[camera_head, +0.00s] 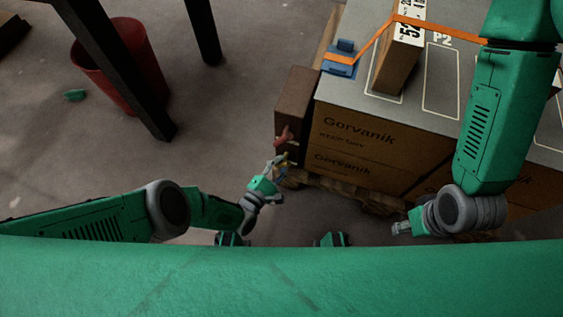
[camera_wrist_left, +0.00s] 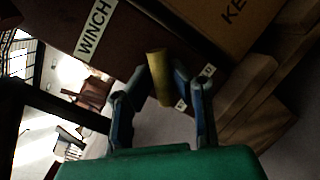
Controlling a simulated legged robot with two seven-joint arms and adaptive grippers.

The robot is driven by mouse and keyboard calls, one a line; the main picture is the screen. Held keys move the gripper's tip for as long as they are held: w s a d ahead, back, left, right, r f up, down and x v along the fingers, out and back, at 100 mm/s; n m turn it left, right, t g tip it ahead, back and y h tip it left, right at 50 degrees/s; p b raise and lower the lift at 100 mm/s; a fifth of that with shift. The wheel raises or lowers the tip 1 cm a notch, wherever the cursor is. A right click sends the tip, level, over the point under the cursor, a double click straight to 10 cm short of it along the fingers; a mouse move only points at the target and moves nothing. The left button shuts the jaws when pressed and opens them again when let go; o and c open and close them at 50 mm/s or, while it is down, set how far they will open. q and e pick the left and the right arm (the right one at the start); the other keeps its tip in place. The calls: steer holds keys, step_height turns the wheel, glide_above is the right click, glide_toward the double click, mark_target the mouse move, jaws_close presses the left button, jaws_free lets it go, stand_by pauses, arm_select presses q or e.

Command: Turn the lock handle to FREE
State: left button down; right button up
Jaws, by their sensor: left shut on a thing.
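The yellow lock handle (camera_wrist_left: 158,72) sticks out beneath the face of the dark brown winch box (camera_wrist_left: 92,28), which bears a WINCH label. My left gripper (camera_head: 279,163) is at the lower end of the winch box (camera_head: 295,103) in the head view.
Cartons (camera_head: 358,140) marked Gorvanik stand on a wooden pallet (camera_head: 352,190) right of the winch box. An orange strap (camera_head: 372,43) crosses the grey top. A red bin (camera_head: 118,65) and dark posts stand at upper left.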

arm_select(q)
steer(key=shift+s+d+f, duration=0.1)
steer(key=shift+s+f, duration=0.15)
steer(key=shift+s, duration=0.1)
steer(key=c, duration=1.5)
jaws_free()
steer(key=shift+o, duration=0.2)
steer(key=shift+w+r, duration=0.1)
steer(key=shift+w, duration=0.05)
steer(key=shift+w+r, duration=0.1)
steer(key=shift+w, duration=0.05)
